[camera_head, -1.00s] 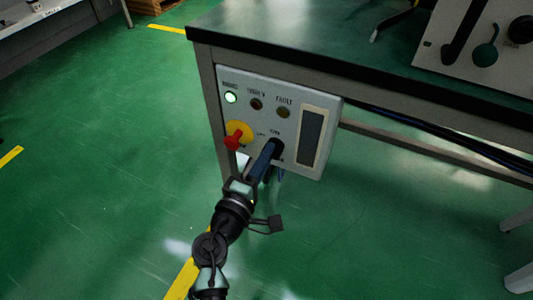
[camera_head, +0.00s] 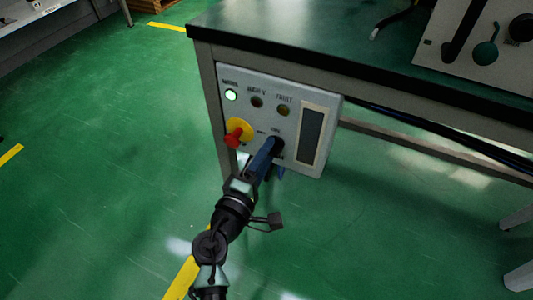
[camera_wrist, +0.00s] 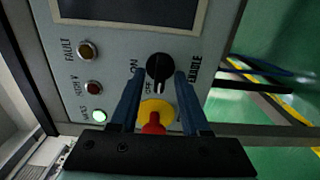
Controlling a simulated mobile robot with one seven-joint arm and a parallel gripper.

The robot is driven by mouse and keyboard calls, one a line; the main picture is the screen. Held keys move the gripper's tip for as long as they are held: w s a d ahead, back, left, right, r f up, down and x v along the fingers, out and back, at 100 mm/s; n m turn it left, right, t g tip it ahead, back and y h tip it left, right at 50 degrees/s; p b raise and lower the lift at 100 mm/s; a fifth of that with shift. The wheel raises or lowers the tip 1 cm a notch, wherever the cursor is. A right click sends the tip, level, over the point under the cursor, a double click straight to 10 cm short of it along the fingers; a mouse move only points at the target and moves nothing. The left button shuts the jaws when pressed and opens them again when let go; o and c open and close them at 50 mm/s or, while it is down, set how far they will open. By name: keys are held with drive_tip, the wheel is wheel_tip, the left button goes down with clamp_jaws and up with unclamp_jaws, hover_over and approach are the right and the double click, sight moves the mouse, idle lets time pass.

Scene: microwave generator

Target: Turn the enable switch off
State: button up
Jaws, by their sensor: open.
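The enable switch (camera_wrist: 160,68) is a black round knob on a grey control panel, with ON, OFF and ENABLE lettering around it in the wrist view. A white mark on the knob points toward the OFF lettering side. My gripper (camera_wrist: 160,80) is open, with one blue finger on each side of the knob; I cannot tell whether they touch it. In the head view, my gripper (camera_head: 272,152) reaches the panel and largely hides the knob.
The green-lit MAINS lamp (camera_head: 231,95) and two unlit lamps are above. The panel (camera_head: 270,85) hangs under the table's edge (camera_head: 300,54). Green floor is clear at left.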

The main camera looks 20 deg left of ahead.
drive_tip(key=s+p, duration=0.2)
drive_tip(key=s, duration=1.1)
drive_tip(key=shift+a, duration=0.25)
drive_tip(key=w+d+r+m+t+h+p, duration=0.15)
drive_tip(key=w+d+r+m, duration=0.3)
drive_tip(key=r, duration=0.65)
drive_tip(key=w+d+r+m+p, duration=0.25)
drive_tip(key=w+r+m, duration=0.2)
drive_tip(key=r, duration=0.65)
drive_tip(key=w+d+r+m+t+h+p, duration=0.1)
drive_tip(key=w+d+r+m, duration=0.3)
drive_tip(key=r, duration=0.7)
drive_tip(key=s+d+r+m+t+y+p, duration=0.15)
drive_tip(key=s+r, duration=0.25)
drive_tip(key=r, duration=0.5)
drive_tip(key=s+d+r+m+t, duration=0.2)
drive_tip(key=s+d+r+t, duration=0.15)
drive_tip(key=r, duration=0.55)
drive_tip(key=s+d+r+m+t+y+p, duration=0.15)
drive_tip(key=s+r, duration=0.35)
drive_tip(key=r, duration=0.5)
wheel_tip(320, 180, up, 38)
drive_tip(key=p, duration=3.7)
drive_tip(key=shift+a+f, duration=0.15)
drive_tip(key=shift+a, duration=0.15)
